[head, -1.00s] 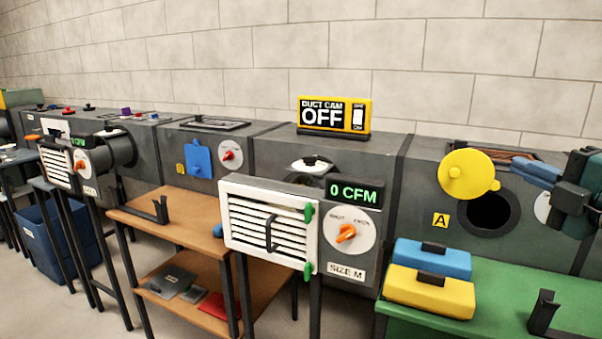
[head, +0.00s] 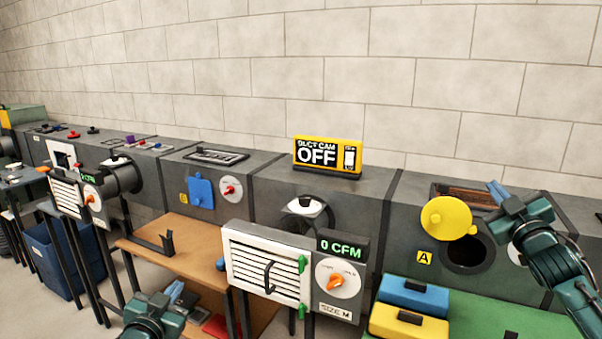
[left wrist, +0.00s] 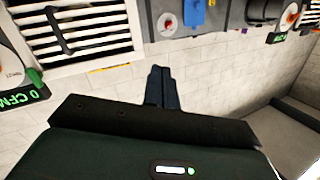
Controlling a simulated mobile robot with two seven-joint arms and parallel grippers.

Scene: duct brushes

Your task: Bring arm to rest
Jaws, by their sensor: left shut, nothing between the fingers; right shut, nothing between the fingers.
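My left gripper (head: 174,291) is low in the head view, in front of the wooden shelf table, shut and empty. In the left wrist view its dark fingers (left wrist: 160,86) are together with nothing between them. My right gripper (head: 496,190) is at the right of the head view, its blue fingers together and empty. It is above and right of the yellow round cover (head: 446,217) beside the port marked A (head: 466,254). Whether its fingers touch the duct top behind cannot be told.
A vent unit with a white grille (head: 265,262) and 0 CFM display (head: 343,247) stands between the arms. Blue (head: 413,293) and yellow (head: 409,320) boxes lie on the green table (head: 480,318). The wooden table (head: 178,240) holds a black bracket (head: 157,243). A sign (head: 328,154) reads OFF.

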